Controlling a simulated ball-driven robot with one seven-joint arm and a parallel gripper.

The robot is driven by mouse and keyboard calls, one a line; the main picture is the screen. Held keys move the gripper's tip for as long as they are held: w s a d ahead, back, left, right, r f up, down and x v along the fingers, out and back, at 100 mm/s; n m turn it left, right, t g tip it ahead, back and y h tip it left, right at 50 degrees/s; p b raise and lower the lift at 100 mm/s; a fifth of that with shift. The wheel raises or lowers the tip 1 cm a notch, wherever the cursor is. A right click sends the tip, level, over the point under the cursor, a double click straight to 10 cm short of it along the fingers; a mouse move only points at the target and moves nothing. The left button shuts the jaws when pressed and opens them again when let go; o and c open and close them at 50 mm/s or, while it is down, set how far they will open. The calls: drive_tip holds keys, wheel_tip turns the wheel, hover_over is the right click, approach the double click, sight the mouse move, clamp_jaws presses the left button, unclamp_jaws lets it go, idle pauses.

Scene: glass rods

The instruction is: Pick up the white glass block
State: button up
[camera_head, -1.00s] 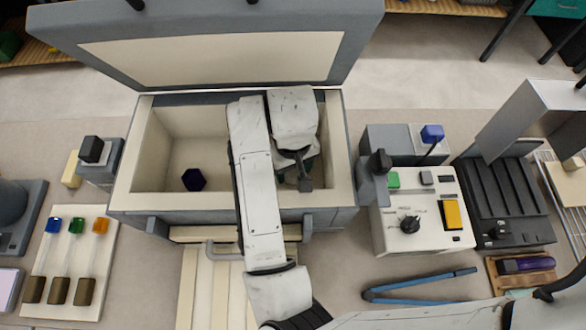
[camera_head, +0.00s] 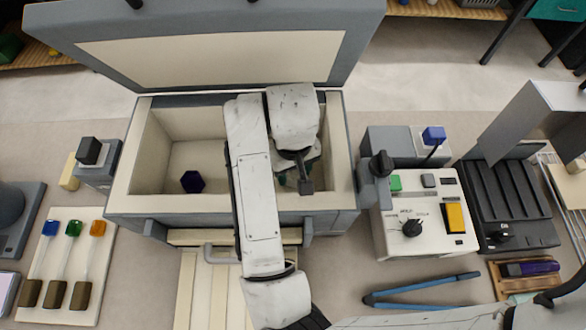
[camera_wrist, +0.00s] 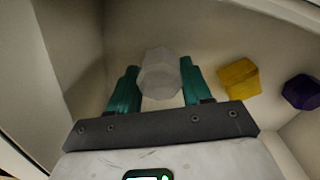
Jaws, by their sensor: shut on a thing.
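The white glass block (camera_wrist: 160,75) is a pale, translucent faceted piece between the two teal fingers of my gripper (camera_wrist: 158,88) in the wrist view. My gripper is shut on it, inside the open cream-lined box (camera_head: 150,150). In the head view my arm covers the right part of the box and hides the block. I cannot tell whether the block touches the box floor.
A dark purple block (camera_head: 192,181) lies on the box floor; it also shows in the wrist view (camera_wrist: 301,92) beside a yellow block (camera_wrist: 239,78). The box walls stand close around my gripper. The raised lid (camera_head: 210,50) is behind. A control panel (camera_head: 425,212) stands to the right.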

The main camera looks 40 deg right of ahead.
sight(293, 187)
drive_tip(key=s+a+b, duration=0.1)
drive_tip(key=s+a, duration=0.1)
drive_tip(key=s, duration=0.1)
drive_tip(key=shift+a+f+b, duration=0.1)
drive_tip(key=shift+b, duration=0.3)
wheel_tip(293, 187, up, 14)
drive_tip(key=p, duration=0.3)
drive_tip(key=shift+w, duration=0.1)
wheel_tip(293, 187, up, 3)
drive_tip(key=shift+p, duration=1.2)
drive_tip(key=s+a+b, duration=0.3)
drive_tip(key=s+a, duration=0.6)
drive_tip(key=s, duration=0.4)
